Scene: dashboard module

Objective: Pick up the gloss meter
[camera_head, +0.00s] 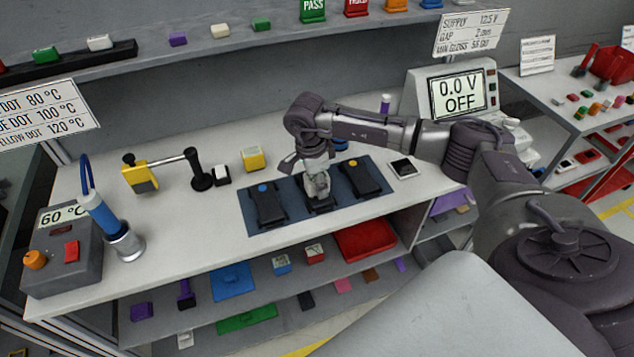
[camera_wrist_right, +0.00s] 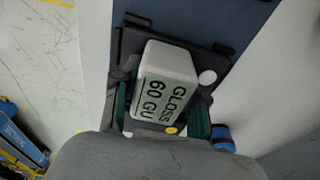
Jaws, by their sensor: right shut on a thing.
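The gloss meter (camera_wrist_right: 165,82) is a pale grey block labelled "GLOSS 60 GU" in the right wrist view. My right gripper (camera_wrist_right: 160,112) is shut on it, with a green-padded finger on either side. In the head view the gripper (camera_head: 316,172) points down over the middle dark module (camera_head: 322,204) on the blue mat (camera_head: 296,211), and the gloss meter (camera_head: 318,186) shows only partly beneath it. I cannot tell whether the meter still touches the module. My left gripper is not in view.
Dark modules with a blue dot (camera_head: 267,204) and a yellow dot (camera_head: 362,178) flank the middle one. A yellow-topped block (camera_head: 252,159), a black stand (camera_head: 201,177) and a small dark-screened device (camera_head: 403,168) stand nearby. A supply display (camera_head: 459,92) is behind my arm.

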